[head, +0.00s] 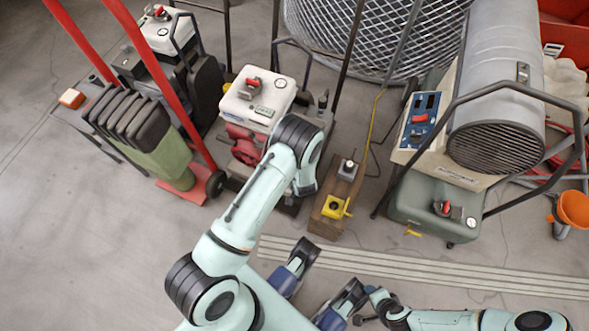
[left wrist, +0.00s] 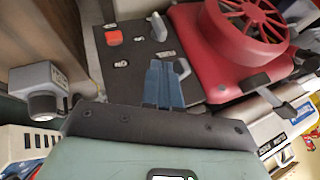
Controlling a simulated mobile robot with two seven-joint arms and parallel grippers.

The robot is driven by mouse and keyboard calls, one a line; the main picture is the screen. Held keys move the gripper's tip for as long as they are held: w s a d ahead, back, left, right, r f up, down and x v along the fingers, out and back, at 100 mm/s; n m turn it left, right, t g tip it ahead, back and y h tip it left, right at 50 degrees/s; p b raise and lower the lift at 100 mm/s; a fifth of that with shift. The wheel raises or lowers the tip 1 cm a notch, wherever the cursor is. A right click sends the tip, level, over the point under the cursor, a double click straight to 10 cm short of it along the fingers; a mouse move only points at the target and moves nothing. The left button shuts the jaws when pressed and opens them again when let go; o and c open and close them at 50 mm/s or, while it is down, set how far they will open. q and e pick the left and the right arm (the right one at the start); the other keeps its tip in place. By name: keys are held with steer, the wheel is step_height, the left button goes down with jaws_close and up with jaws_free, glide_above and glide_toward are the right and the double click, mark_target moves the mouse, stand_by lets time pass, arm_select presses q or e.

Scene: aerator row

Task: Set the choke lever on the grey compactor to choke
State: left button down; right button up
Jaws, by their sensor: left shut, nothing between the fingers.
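A compactor (head: 270,95) with a pale top and red engine parts stands left of centre in the head view, partly behind my left arm. The left wrist view shows a dark grey panel (left wrist: 135,62) with a red switch (left wrist: 113,38), beside a round red slotted cover (left wrist: 245,25). A small pale lever (left wrist: 159,27) stands on the panel's far edge. My left gripper (left wrist: 163,66) is shut and empty, its blue fingertips over the panel beside a light grey tab (left wrist: 182,68). Contact is unclear. My right gripper (head: 366,316) is small at the bottom; its jaws are unclear.
A wooden block (head: 328,218) carries a grey box (head: 348,169) and a yellow box (head: 334,207), right of the compactor. A big cylindrical heater (head: 500,70) stands at right. Another pale-topped machine (head: 163,32) and a red-handled cart (head: 135,120) stand left. Lower-left floor is clear.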

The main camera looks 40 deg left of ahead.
arm_select(q)
steer(key=shift+w+d, duration=0.15)
arm_select(e)
steer(key=shift+w+d+f, duration=0.1)
arm_select(q)
steer(key=shift+w+d, duration=0.2)
steer(key=shift+w, duration=0.5)
arm_select(e)
steer(key=shift+f, duration=0.25)
